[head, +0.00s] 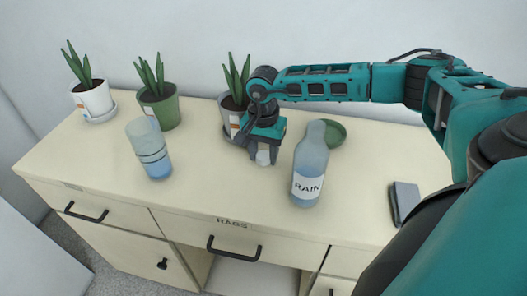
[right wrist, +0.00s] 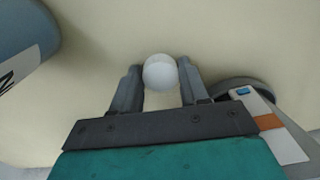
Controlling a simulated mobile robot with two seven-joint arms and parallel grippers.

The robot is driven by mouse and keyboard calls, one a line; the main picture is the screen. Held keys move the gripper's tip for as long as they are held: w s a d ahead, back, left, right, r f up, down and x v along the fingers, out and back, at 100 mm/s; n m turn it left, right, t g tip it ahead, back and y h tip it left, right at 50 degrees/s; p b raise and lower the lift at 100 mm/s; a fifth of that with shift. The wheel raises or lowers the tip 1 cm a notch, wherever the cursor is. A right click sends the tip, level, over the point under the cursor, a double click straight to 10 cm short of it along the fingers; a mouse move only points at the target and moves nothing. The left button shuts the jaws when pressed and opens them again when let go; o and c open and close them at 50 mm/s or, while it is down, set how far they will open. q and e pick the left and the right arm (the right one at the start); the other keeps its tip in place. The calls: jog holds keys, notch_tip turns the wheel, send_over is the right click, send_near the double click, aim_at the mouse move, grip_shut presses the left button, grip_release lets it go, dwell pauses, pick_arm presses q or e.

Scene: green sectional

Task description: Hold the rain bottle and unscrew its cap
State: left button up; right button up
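The rain bottle (head: 307,165), pale blue with a white RAIN label, stands upright on the cabinet top. No separate cap can be made out on its neck. It shows partly at the upper left of the right wrist view (right wrist: 22,35). My right gripper (head: 263,158) points down left of the bottle, apart from it. In the right wrist view its fingers (right wrist: 160,72) sit on both sides of a small white round piece (right wrist: 160,73), seemingly touching it. It looks like a cap, close to the cabinet top. My left gripper is not in view, and nothing holds the bottle.
A potted plant (head: 233,104) stands just behind my right gripper. A green bowl (head: 335,133) is behind the bottle. The front middle is clear.

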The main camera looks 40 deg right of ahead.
aim_at(263, 156)
jog(key=o, duration=0.3)
jog(key=shift+o, duration=0.2)
jog(key=shift+r, duration=0.1)
notch_tip(263, 156, up, 12)
jog(key=shift+a, duration=0.1)
dwell(0.4)
